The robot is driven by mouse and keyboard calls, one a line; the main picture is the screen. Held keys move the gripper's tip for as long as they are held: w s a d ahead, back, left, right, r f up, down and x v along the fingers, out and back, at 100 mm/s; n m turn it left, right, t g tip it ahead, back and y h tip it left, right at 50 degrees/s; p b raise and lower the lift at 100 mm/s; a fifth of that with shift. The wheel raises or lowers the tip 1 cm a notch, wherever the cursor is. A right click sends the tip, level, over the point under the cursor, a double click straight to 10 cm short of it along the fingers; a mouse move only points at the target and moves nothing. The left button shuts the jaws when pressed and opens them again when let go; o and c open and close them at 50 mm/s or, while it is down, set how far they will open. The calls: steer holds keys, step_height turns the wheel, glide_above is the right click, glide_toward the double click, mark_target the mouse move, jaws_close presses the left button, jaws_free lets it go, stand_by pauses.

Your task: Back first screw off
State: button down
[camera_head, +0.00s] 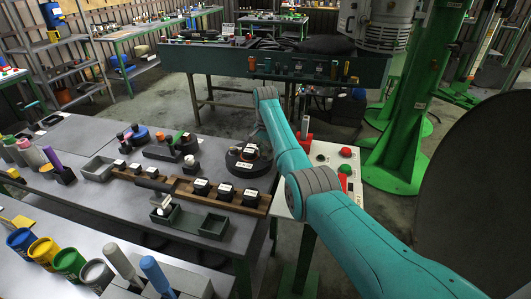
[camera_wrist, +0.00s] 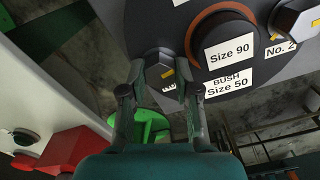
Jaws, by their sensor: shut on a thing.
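In the wrist view, a dark hex-headed screw (camera_wrist: 161,72) with a yellow mark sits at the lower left edge of a grey round plate (camera_wrist: 150,20). My gripper (camera_wrist: 164,88) is closed around the screw head, one finger on each side. The screw's shank is hidden. A second hex screw (camera_wrist: 298,20) is at the upper right, beside a "No. 2" label. Between them is a brown-rimmed round part (camera_wrist: 222,40) labelled "Size 90", with a "BUSH Size 50" label below.
A red knob (camera_wrist: 66,150) on a pale panel is close left of my gripper. In the head view, a grey table (camera_head: 75,215) holds trays and labelled parts. A green column (camera_head: 405,130) stands right of my arm. A green bench (camera_head: 205,70) is behind.

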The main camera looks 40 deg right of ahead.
mark_target(265, 154)
steer(key=n, duration=0.3)
steer(key=shift+n, duration=0.4)
steer(key=n, duration=0.3)
steer(key=shift+n, duration=0.4)
steer(key=n, duration=0.6)
steer(key=shift+n, duration=0.4)
steer(key=c, duration=1.1)
jaws_free()
step_height(265, 154, up, 12)
steer(key=shift+r, duration=0.1)
